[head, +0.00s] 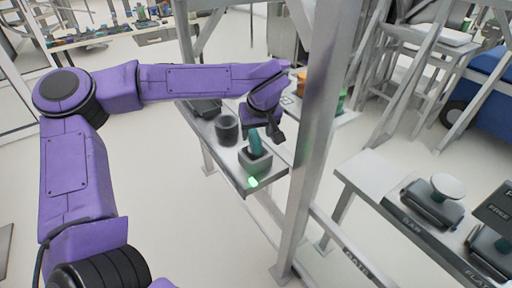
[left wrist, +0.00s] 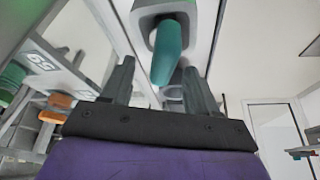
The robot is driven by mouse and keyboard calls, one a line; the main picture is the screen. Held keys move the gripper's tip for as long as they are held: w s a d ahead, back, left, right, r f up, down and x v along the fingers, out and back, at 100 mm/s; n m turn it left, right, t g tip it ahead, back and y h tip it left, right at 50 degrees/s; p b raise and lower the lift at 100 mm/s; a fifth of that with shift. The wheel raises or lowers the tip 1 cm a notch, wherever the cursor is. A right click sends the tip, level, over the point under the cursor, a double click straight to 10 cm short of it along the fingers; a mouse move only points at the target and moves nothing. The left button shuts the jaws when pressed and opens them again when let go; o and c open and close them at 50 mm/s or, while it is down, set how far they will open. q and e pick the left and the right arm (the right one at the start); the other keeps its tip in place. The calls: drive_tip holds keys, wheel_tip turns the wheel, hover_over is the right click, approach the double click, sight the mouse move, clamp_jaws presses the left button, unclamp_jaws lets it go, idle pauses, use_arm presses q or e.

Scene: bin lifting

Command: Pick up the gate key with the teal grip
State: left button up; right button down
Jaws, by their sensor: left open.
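The gate key's teal grip (head: 255,143) stands up from a grey holder (head: 256,162) near the front end of a narrow shelf. My left gripper (head: 268,134) is just above and beside the teal grip. In the left wrist view, the open fingers of the left gripper (left wrist: 158,68) point toward the holder (left wrist: 203,18). The teal grip (left wrist: 170,48) shows in the gap between them, nearer the right finger. I cannot tell whether either finger touches it. The part of the key inside the holder is hidden. My right gripper is not in view.
A green light (head: 252,182) glows on the shelf's front edge. A dark cylinder (head: 227,130) stands left of the holder. A metal post (head: 316,130) rises close to the right of my gripper. A bench with dark devices (head: 432,205) is at the lower right.

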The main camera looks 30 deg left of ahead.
use_arm(q)
drive_tip(key=shift+x, duration=0.85)
drive_tip(key=shift+a+f, duration=0.3)
clamp_jaws()
drive_tip(key=shift+r, duration=0.2)
drive_tip(key=shift+r, duration=0.35)
drive_tip(key=v, duration=0.2)
drive_tip(key=shift+w+a+r+b, duration=0.1)
drive_tip(key=shift+w+r+b, duration=0.05)
drive_tip(key=shift+r+b, duration=0.25)
drive_tip(key=s+d+r+b, duration=0.1)
drive_tip(key=s+d+r, duration=0.6)
drive_tip(key=s+r, duration=0.2)
drive_tip(key=shift+s+d+r+b, duration=0.15)
drive_tip(key=shift+s+d+b, duration=0.2)
drive_tip(key=shift+s, duration=0.8)
